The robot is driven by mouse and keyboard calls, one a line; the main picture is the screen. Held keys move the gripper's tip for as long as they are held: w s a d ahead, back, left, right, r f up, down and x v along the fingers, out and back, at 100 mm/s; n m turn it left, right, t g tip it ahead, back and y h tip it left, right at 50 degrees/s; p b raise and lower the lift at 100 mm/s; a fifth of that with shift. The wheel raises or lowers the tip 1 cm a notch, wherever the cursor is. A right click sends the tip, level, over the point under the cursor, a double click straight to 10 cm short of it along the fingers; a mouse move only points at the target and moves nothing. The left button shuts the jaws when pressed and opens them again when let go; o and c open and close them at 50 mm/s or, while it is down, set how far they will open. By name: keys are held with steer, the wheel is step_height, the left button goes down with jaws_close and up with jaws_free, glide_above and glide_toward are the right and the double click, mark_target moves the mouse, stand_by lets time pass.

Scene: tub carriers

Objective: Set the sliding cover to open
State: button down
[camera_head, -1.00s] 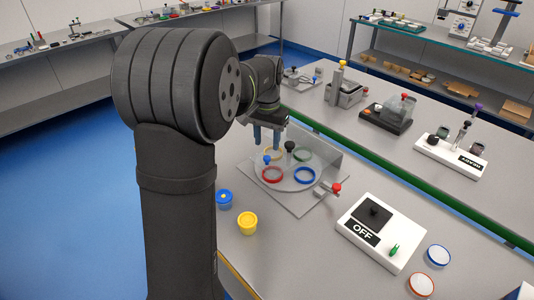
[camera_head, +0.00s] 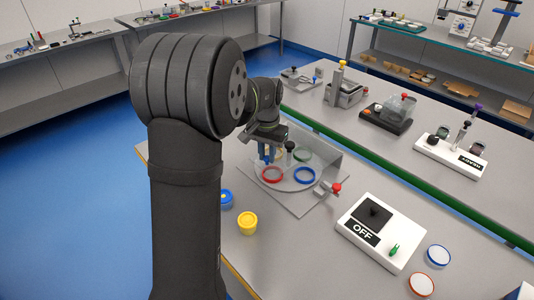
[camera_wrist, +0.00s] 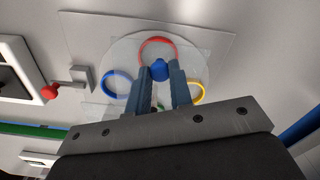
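A round clear cover (camera_head: 283,180) lies on a grey base plate (camera_head: 299,208), with coloured rings showing at it. A red ring (camera_head: 271,174), a blue ring (camera_head: 304,175) and a green ring (camera_head: 302,153) are visible; a yellow ring shows in the wrist view (camera_wrist: 197,94). A black knob (camera_head: 290,146) stands near the cover's middle. A small blue knob (camera_wrist: 159,70) stands beside the red ring. My gripper (camera_wrist: 160,72) has its two fingers on either side of this blue knob and looks shut on it. The finger contact is partly hidden in the head view.
A red-knobbed latch (camera_head: 336,187) sits at the plate's right edge. A clear upright panel stands behind the cover. A white OFF box (camera_head: 382,231) is to the right.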

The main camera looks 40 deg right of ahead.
steer(key=s, duration=1.3)
steer(key=c, duration=1.4)
jaws_free()
steer(key=shift+s, duration=0.1)
steer(key=shift+c, duration=0.2)
steer(key=shift+o, duration=0.8)
steer(key=shift+r, duration=0.1)
step_height(320, 180, up, 17)
steer(key=shift+r, duration=0.15)
step_height(320, 180, down, 18)
steer(key=shift+w+r, duration=0.25)
